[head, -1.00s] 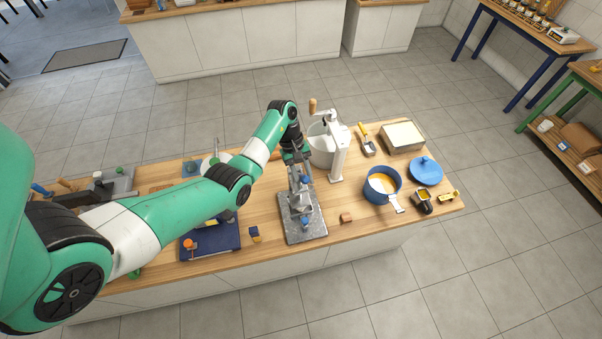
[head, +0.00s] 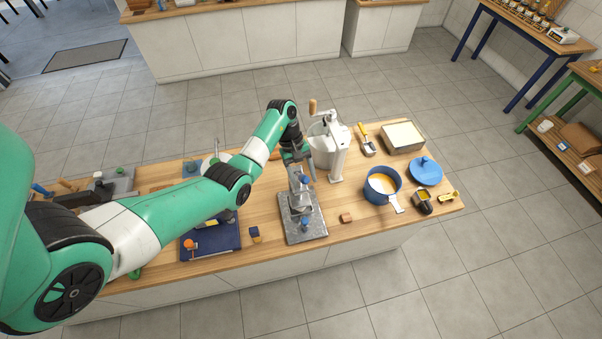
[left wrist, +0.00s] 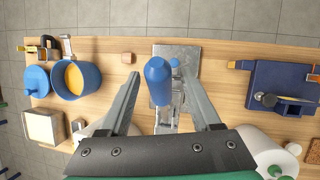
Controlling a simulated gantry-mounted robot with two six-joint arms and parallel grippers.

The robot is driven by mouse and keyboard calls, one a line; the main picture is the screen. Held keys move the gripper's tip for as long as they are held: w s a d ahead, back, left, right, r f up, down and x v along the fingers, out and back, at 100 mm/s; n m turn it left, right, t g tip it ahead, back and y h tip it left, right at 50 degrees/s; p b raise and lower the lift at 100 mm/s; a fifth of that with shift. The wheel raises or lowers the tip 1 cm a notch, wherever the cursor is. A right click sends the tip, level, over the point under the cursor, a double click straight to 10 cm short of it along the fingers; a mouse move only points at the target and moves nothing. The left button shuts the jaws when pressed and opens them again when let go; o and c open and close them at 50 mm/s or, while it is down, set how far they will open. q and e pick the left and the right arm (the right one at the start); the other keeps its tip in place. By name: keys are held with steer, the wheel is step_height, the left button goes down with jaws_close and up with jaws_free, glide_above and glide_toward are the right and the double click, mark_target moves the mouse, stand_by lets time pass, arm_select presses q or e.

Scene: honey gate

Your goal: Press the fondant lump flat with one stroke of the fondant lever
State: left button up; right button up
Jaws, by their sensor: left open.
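The fondant lever is a grey metal press on a flat plate (head: 309,234) near the table's front middle. Its blue handle (left wrist: 158,72) shows large in the left wrist view, pointing up toward the camera. A second, smaller blue knob (left wrist: 175,63) is just behind it, and it shows in the head view too (head: 304,222). My left gripper (left wrist: 162,82) is open, with one finger on each side of the blue handle and visible gaps between. I cannot make out the fondant lump; the lever and my gripper hide much of the press. My right gripper is not in view.
A white hand-cranked machine (head: 338,155) stands close behind and right of the press. A blue pot (head: 382,196), a blue lid (head: 426,172) and a small brown block (head: 346,217) are to the right.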

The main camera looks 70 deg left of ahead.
arm_select(q)
steer(key=shift+p+v, duration=1.85)
steer(key=shift+v, duration=1.5)
